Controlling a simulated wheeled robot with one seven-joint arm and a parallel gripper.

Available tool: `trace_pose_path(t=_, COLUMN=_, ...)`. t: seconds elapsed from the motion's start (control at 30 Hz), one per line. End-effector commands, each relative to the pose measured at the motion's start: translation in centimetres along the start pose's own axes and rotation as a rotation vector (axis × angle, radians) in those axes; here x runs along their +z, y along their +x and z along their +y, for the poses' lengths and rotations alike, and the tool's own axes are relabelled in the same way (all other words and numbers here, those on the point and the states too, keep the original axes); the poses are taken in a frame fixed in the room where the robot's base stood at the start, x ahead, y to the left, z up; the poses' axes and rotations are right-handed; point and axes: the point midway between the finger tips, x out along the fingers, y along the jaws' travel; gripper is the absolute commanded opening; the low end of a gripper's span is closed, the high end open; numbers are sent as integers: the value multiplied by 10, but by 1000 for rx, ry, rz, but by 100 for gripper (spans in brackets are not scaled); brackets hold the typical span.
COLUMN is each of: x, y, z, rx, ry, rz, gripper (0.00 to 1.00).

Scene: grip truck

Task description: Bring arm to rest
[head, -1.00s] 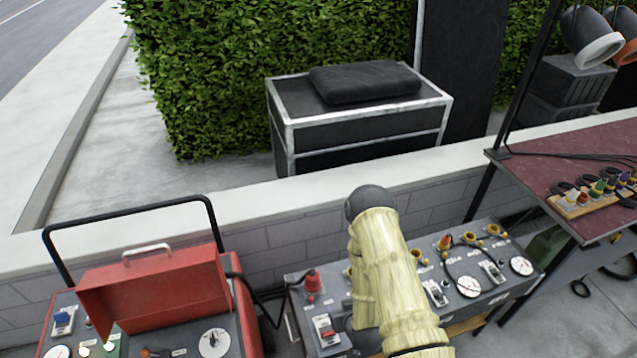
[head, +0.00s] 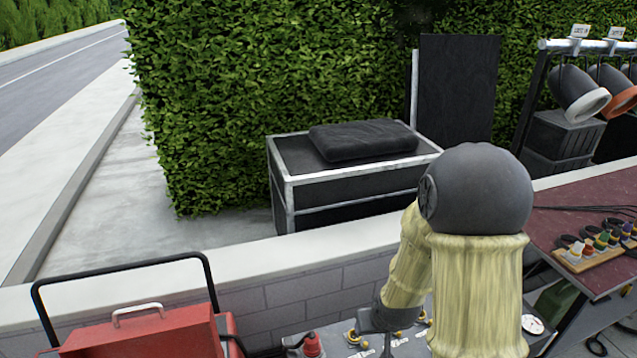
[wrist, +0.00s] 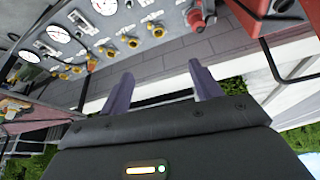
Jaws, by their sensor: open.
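My gripper (wrist: 160,90) shows in the wrist view with its two purple-grey fingers spread apart and nothing between them. Beyond the fingers are the pale wall and the grey control panel (wrist: 120,30), which has dials, switches and yellow sockets. In the head view my arm is folded upward, with a dark round joint and straw-coloured sleeves, at the right of centre. The arm hides much of the grey panel (head: 345,340). The gripper's fingers cannot be made out in the head view.
A red box (head: 140,335) with a black handle bar stands at lower left. A low white-capped wall (head: 200,277) runs behind. A black case (head: 350,185) with a cushion stands beyond it. At right is a dark red table (head: 575,225) with coloured connectors, and lamps hang above.

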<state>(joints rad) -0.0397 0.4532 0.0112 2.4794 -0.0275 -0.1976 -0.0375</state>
Motion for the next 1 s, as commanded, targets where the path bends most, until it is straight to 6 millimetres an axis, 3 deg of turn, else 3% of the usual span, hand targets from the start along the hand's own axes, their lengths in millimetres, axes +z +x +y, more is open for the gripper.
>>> trace_pose_path(t=0.3, x=29, y=-87, z=11, rx=18, ry=74, rz=-107, gripper=64)
trace_pose_path(t=0.47, x=48, y=-118, z=12, rx=20, ry=102, rz=-156, gripper=64)
trace_pose_path(t=0.6, x=55, y=-127, z=11, rx=20, ry=111, rz=-176, gripper=64)
trace_pose_path(t=1.0, x=55, y=-127, z=11, rx=20, ry=111, rz=-176, gripper=64)
